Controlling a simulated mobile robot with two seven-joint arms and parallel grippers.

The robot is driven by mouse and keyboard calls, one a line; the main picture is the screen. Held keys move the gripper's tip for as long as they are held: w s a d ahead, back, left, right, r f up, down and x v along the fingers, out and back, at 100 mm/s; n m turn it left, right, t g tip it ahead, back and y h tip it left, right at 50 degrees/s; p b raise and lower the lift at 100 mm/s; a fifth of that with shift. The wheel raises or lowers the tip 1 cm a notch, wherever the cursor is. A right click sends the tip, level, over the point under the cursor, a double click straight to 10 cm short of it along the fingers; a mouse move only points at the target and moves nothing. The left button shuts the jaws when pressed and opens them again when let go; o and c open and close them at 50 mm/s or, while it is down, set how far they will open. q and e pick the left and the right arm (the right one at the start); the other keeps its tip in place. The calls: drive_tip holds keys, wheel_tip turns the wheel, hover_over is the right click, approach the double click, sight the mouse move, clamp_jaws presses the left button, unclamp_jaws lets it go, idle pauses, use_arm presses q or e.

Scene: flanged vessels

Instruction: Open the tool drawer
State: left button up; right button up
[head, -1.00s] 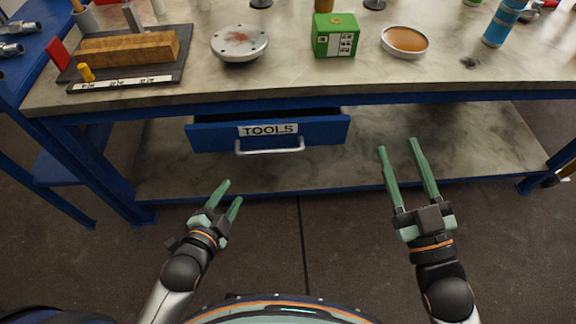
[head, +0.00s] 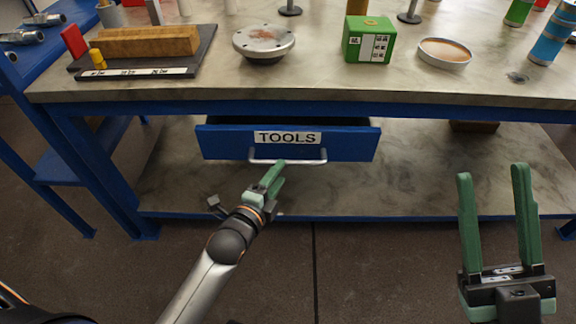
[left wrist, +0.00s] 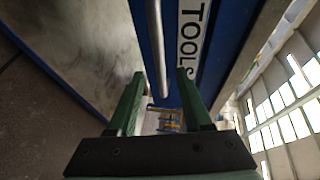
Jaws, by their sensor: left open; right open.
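The blue tool drawer (head: 350,145) hangs under the bench top, with a white TOOLS label and a light metal bar handle (head: 310,162). A dark gap shows above its front, so it looks slightly out. My left gripper (head: 276,172) is open at the handle, its fingertips over the bar's lower edge. In the left wrist view the handle bar (left wrist: 155,45) runs down between the two open green fingers (left wrist: 160,75). Whether the fingers touch it, I cannot tell. My right gripper (head: 493,175) is open and empty, to the right of the drawer.
The bench top (head: 330,88) carries a dark tray with a wooden block (head: 150,41), a grey flanged disc (head: 264,42), a green box (head: 368,40) and a round dish (head: 445,53). A lower shelf (head: 420,185) lies under the drawer. The floor in front is clear.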

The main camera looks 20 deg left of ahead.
sight(288, 161)
use_arm(q)
drive_tip(key=b+x, duration=0.1)
drive_tip(key=x, duration=0.5)
drive_tip(key=shift+b, duration=0.35)
drive_tip(key=shift+s, duration=0.1)
clamp_jaws()
idle(1.0)
